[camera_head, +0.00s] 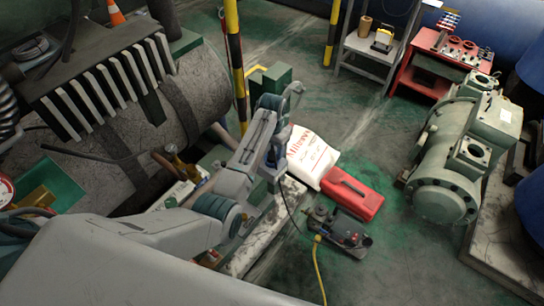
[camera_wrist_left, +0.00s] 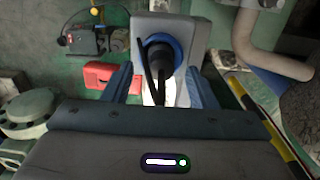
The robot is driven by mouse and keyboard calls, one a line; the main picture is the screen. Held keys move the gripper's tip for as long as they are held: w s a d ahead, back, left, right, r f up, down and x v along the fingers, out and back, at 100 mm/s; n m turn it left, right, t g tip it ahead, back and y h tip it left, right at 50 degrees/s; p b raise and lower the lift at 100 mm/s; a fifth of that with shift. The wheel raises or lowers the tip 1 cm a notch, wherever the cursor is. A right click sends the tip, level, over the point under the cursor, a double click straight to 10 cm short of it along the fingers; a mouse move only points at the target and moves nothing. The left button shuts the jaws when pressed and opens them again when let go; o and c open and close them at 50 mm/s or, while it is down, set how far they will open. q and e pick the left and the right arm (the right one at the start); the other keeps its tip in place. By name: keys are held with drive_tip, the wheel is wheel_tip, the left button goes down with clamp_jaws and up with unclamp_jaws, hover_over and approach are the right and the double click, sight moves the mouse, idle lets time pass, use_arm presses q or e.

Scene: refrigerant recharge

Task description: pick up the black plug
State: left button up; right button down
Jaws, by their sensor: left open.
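The black plug (camera_wrist_left: 160,58) sits in a round blue socket on a grey housing (camera_wrist_left: 183,26) in the left wrist view. A black cable hangs from this area. My left gripper (camera_wrist_left: 158,82) is open, with one blue finger on each side of the plug. I cannot tell whether either finger touches it. In the head view my left gripper (camera_head: 274,172) points down near the middle, beside the white sack. The plug cannot be made out there, being small and largely behind the arm. My right gripper is not in view.
A white sack (camera_head: 311,158), a red case (camera_head: 352,194) and a small pump (camera_head: 341,232) with a yellow hose lie on the floor right of the gripper. A striped post (camera_head: 236,70) stands behind the arm. A large green-grey compressor (camera_head: 447,160) stands at right.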

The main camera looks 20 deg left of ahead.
sight(272, 152)
use_arm(q)
wheel_tip(272, 152, down, 3)
drive_tip(key=shift+a+f, duration=0.1)
drive_tip(key=shift+c, duration=0.2)
drive_tip(key=c, duration=0.9)
